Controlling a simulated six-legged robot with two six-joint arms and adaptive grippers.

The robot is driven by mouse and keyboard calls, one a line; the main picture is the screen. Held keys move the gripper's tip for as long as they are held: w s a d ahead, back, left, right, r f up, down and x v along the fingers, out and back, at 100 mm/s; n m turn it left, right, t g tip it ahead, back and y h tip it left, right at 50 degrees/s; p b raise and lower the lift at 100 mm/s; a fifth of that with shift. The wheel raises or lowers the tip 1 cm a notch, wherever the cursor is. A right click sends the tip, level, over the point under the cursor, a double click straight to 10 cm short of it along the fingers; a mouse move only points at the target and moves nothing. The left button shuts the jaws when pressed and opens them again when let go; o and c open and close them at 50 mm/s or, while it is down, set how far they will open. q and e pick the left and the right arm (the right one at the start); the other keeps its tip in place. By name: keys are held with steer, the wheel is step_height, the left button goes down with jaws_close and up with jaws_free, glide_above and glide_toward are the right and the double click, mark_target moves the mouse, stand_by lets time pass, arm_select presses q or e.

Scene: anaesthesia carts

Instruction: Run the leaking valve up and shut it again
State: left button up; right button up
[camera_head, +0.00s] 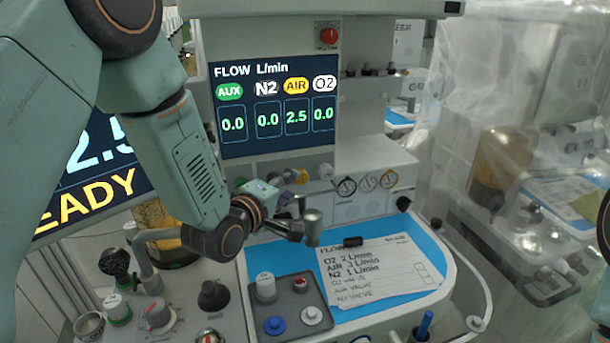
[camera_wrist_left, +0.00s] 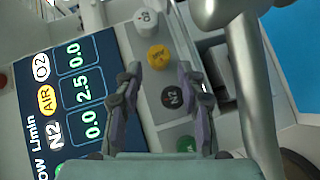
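The flow screen (camera_head: 275,110) reads AIR 2.5; AUX, N2 and O2 read 0.0. In the left wrist view the valve knobs stand in a row: white O2 (camera_wrist_left: 146,18), yellow AIR (camera_wrist_left: 158,55), black N2 (camera_wrist_left: 172,97) and green AUX (camera_wrist_left: 186,145). My left gripper (camera_wrist_left: 158,72) is open and empty, its fingertips either side of the line just below the AIR knob. I cannot tell the distance to it. In the head view the left gripper (camera_head: 284,194) partly hides the row; the yellow AIR knob (camera_head: 300,177) shows past it. My right gripper is out of view.
A grey metal pipe (camera_wrist_left: 252,85) runs close beside the left gripper; its end (camera_head: 313,228) shows in the head view. Below are a tray (camera_head: 290,300) with several knobs and a written card (camera_head: 375,268) on the blue worktop (camera_head: 432,247). Pressure gauges (camera_head: 367,184) sit right.

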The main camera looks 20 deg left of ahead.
mark_target(299, 180)
arm_select(q)
steer(key=x, duration=0.6)
steer(key=shift+w+f, duration=0.2)
steer(key=shift+w, duration=0.1)
steer(key=shift+s+r, duration=0.25)
steer(key=shift+r, duration=0.1)
steer(key=shift+w+f, duration=0.15)
steer(key=shift+w, duration=0.1)
steer(key=shift+w+d+f, duration=0.1)
steer(key=shift+w+f, duration=0.1)
steer(key=shift+w, duration=0.1)
steer(key=shift+c, duration=1.2)
steer(key=shift+s+r, duration=0.1)
steer(key=shift+s, duration=0.15)
steer(key=c, duration=0.3)
jaws_close()
